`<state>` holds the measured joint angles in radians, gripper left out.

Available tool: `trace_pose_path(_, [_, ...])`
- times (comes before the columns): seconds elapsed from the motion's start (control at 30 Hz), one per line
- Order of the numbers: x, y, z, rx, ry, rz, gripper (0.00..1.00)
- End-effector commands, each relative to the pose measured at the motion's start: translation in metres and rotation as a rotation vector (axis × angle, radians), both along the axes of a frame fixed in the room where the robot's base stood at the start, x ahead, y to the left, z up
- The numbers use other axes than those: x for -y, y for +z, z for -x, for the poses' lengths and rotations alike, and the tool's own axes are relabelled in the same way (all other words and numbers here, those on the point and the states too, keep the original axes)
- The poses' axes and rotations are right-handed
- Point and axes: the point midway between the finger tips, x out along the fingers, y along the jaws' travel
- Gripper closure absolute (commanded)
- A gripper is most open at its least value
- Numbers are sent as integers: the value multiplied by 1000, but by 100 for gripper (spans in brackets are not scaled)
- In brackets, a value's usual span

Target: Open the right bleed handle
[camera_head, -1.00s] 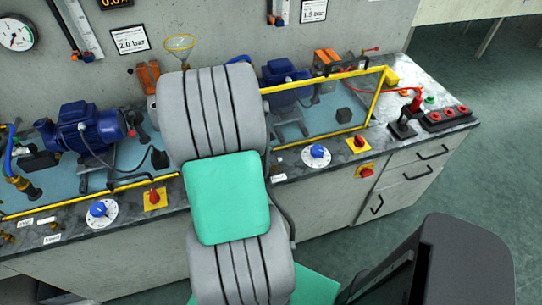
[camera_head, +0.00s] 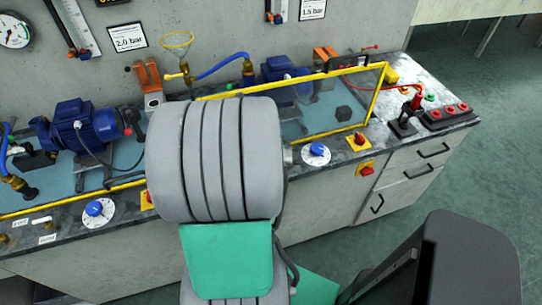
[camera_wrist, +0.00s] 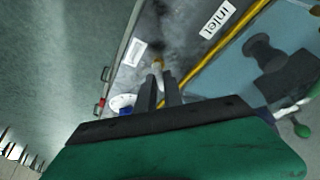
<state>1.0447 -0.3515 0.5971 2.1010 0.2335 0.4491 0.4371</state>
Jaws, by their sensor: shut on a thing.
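In the wrist view, the two dark fingers of my gripper (camera_wrist: 160,90) are shut on the pale bleed handle (camera_wrist: 157,68). Brass of the valve (camera_wrist: 158,60) shows just beyond the fingertips, at the bench's front strip. The handle's exact angle is hard to tell, since the fingers cover part of it. In the head view, my grey arm hides this handle and my gripper.
A white dial (camera_wrist: 120,102) is close left of the fingers. In the head view, a blue-knobbed dial (camera_head: 316,153) and red switch (camera_head: 358,140) stand right of my arm.

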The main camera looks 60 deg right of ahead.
Motion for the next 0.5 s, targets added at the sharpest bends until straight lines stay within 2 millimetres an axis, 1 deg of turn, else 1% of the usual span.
trace_pose_path(0.5, [2, 0, 7, 1, 478, 0, 100])
